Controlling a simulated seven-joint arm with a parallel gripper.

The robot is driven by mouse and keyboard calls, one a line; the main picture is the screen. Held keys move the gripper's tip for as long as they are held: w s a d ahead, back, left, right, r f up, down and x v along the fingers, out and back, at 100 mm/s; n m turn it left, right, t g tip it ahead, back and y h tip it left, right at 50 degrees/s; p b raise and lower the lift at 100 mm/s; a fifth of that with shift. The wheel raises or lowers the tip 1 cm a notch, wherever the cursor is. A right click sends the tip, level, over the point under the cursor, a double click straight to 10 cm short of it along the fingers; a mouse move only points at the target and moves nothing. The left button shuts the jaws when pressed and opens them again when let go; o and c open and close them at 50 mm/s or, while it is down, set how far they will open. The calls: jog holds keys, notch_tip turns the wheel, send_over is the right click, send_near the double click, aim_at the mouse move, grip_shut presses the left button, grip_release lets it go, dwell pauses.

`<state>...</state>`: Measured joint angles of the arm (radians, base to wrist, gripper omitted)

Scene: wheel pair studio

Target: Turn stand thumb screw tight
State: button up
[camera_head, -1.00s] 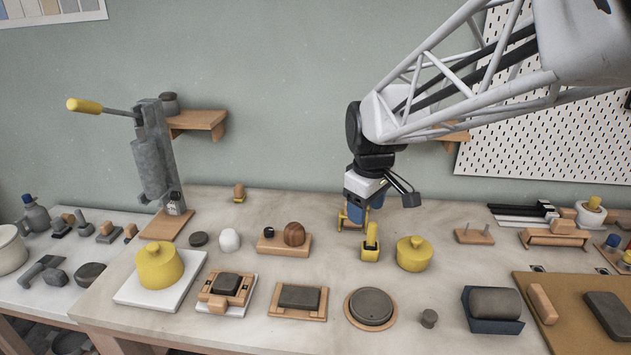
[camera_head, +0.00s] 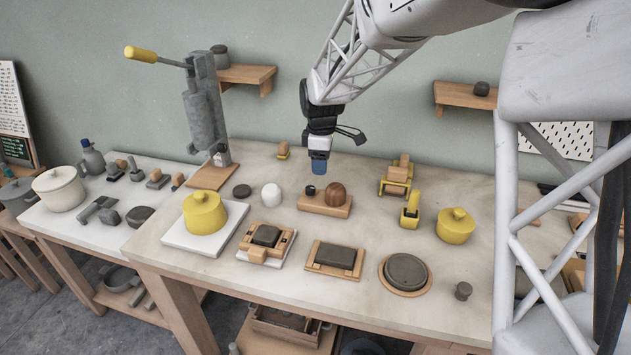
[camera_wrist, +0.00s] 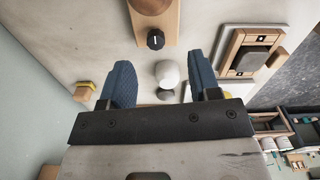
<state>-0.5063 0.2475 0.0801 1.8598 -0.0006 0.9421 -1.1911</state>
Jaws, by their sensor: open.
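A small black knob (camera_head: 311,190) sits at the left end of a wooden block (camera_head: 338,207) that also bears a brown wooden ball (camera_head: 336,193). The knob (camera_wrist: 155,39) has a white mark in the wrist view. A grey lever press on a stand (camera_head: 205,115) has a small light fitting (camera_head: 222,156) near its base. I cannot tell which part is the thumb screw. My gripper (camera_head: 319,168) hangs above and behind the wooden block, apart from it. In the wrist view, its blue fingers (camera_wrist: 161,66) are spread with nothing held between them.
A white dome (camera_head: 271,194) stands left of the wooden block, with a dark disc (camera_head: 242,191) beyond it. Yellow lidded pots stand to the left (camera_head: 204,212) and right (camera_head: 456,226). A yellow and wooden piece (camera_head: 396,178) stands right of the block. Bare tabletop (camera_head: 310,230) lies in front.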

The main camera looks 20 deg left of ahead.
aim_at(310, 188)
jog(key=shift+w+a+f+n, duration=0.2)
jog(key=shift+a+f, duration=0.15)
jog(key=shift+a, duration=0.2)
jog(key=shift+w+a+f+n, duration=0.2)
jog(key=shift+a+f, duration=0.1)
jog(key=shift+a, duration=0.25)
jog(key=shift+w+a+f+n, duration=0.1)
jog(key=shift+a+f+n, duration=0.1)
jog(key=shift+a+f, duration=0.25)
jog(key=shift+a, duration=0.1)
jog(key=shift+f, duration=3.8)
jog(key=c, duration=0.9)
